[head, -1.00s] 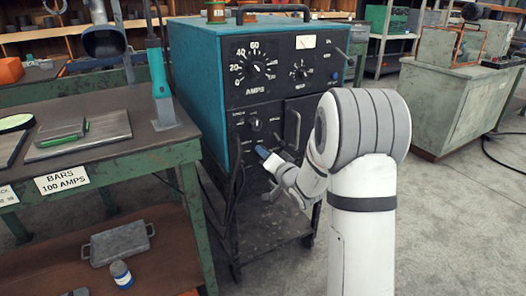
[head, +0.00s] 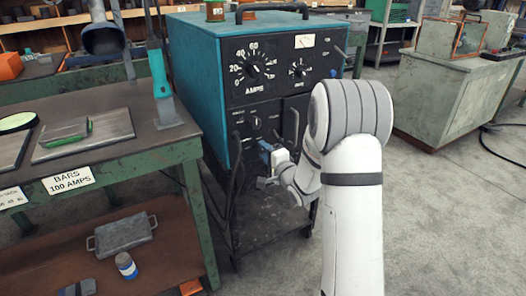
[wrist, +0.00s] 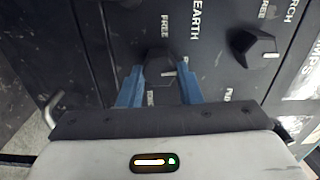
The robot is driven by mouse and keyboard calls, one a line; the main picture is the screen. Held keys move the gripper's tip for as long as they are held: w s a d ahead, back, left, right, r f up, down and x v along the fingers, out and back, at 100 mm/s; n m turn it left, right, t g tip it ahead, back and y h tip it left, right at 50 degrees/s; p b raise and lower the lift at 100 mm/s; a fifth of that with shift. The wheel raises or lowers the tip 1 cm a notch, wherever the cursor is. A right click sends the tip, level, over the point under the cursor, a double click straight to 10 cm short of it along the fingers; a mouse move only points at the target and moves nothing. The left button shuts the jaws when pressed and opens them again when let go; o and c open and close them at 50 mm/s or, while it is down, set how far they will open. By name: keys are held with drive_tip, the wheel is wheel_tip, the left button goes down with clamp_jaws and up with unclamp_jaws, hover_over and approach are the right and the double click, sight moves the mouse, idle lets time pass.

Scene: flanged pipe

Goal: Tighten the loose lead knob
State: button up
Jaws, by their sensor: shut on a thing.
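The teal welding set (head: 205,90) stands with its black front panel facing me. In the wrist view, a black knob (wrist: 160,62) near the EARTH and FREE lettering sits between the two blue fingers of my gripper (wrist: 162,80). My gripper is shut on this knob. A second black knob (wrist: 253,48), near the TORCH lettering, is to the right and untouched. In the head view, my gripper (head: 268,150) is at the lower left of the panel, and my arm hides part of that area. The gripped knob cannot be made out there.
A green workbench (head: 120,150) with metal plates stands to the left, close to the welding set. A vertical handle (head: 292,122) stands out from the panel beside my gripper. Dark cables (head: 235,190) hang below. The floor to the right is open.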

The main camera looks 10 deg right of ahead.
drive_tip(key=shift+f, duration=0.15)
idle(0.3)
drive_tip(key=o, duration=1)
drive_tip(key=shift+c, duration=0.2)
drive_tip(key=shift+s, duration=0.1)
drive_tip(key=p+v, duration=0.1)
drive_tip(key=v, duration=0.6)
drive_tip(key=shift+s+d, duration=0.15)
drive_tip(key=shift+s, duration=0.15)
